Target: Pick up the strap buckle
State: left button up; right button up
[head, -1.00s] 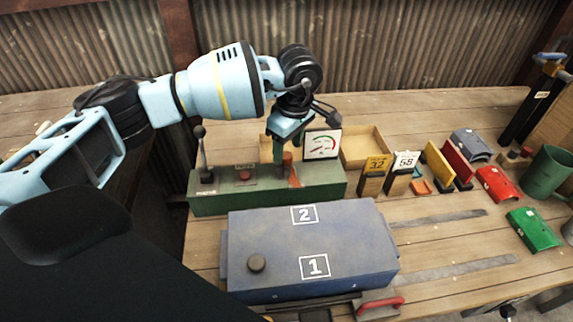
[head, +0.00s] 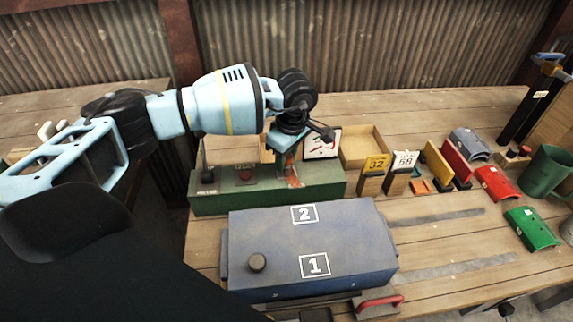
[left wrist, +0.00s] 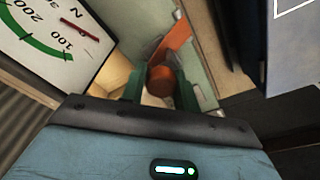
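No part is plainly marked as the strap buckle. An orange piece (head: 294,181) sits on the green control box (head: 225,203), and a red-brown round-topped cylinder (left wrist: 161,84) stands beside it. The orange piece also shows in the left wrist view (left wrist: 173,40), just past the cylinder. My left gripper (head: 287,161) points down over the green box at these parts. In the left wrist view its green fingers (left wrist: 160,88) are apart, one on each side of the cylinder; whether they touch it is unclear. My right gripper is not in view.
A gauge panel (head: 322,144) stands close to the right of the left gripper. A blue box (head: 345,235) marked 1 and 2 lies in front. A black lever (head: 204,150) rises at the green box's left end. Number tags (head: 404,163) and coloured covers (head: 497,184) lie to the right.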

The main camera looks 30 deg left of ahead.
pick_arm(q)
grip_shut()
jog(key=shift+r, duration=0.15)
jog(key=shift+r, duration=0.6)
notch_tip(320, 180, up, 2)
jog(key=shift+s+d+r, duration=0.1)
jog(key=shift+d, duration=0.05)
jog(key=s+d, duration=0.3)
jog(key=s, duration=0.1)
jog(key=s+d+r, duration=0.1)
jog(key=s+d, duration=0.2)
jog(key=s, duration=0.1)
jog(key=s+d, duration=0.3)
jog(key=s, duration=0.1)
jog(key=shift+s+d+r+b, duration=0.15)
jog(key=shift+s+d+b, duration=0.05)
jog(key=shift+d+b, duration=0.2)
